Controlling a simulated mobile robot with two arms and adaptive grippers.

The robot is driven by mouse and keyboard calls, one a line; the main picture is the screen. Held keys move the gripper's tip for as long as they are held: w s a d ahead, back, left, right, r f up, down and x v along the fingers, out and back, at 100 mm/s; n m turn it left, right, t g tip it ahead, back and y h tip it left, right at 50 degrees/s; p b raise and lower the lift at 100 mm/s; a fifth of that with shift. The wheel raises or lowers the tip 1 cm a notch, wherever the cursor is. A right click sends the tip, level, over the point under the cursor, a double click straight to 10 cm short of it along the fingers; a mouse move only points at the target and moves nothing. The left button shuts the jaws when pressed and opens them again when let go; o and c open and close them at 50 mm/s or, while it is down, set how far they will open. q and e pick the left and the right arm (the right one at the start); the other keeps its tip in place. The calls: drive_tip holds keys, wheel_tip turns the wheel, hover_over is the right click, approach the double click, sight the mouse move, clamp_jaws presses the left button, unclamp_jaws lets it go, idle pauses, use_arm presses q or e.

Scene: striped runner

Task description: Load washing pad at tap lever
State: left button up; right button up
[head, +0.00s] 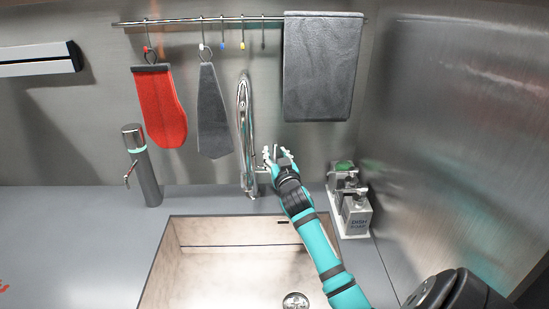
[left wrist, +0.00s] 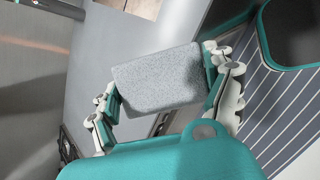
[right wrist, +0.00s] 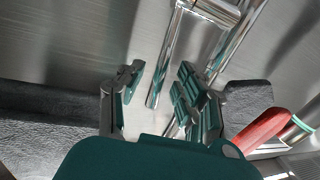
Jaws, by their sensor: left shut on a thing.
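The washing pad (left wrist: 158,78) is a light grey speckled block in the left wrist view. My left gripper (left wrist: 165,88) is shut on it, one finger at each side. Neither shows in the head view. The chrome tap (head: 245,135) stands behind the sink. My right gripper hides the lever in the head view.
The sink (head: 225,270) lies in front of the tap. A soap dispenser (head: 141,170) stands left, and a caddy (head: 352,205) with a dish soap bottle right. A red mitt (head: 159,105), grey cloth (head: 212,115) and grey towel (head: 322,70) hang from the rail. The counter's left is mostly clear.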

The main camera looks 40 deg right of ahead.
drive_tip(key=shift+x, duration=1.05)
clamp_jaws()
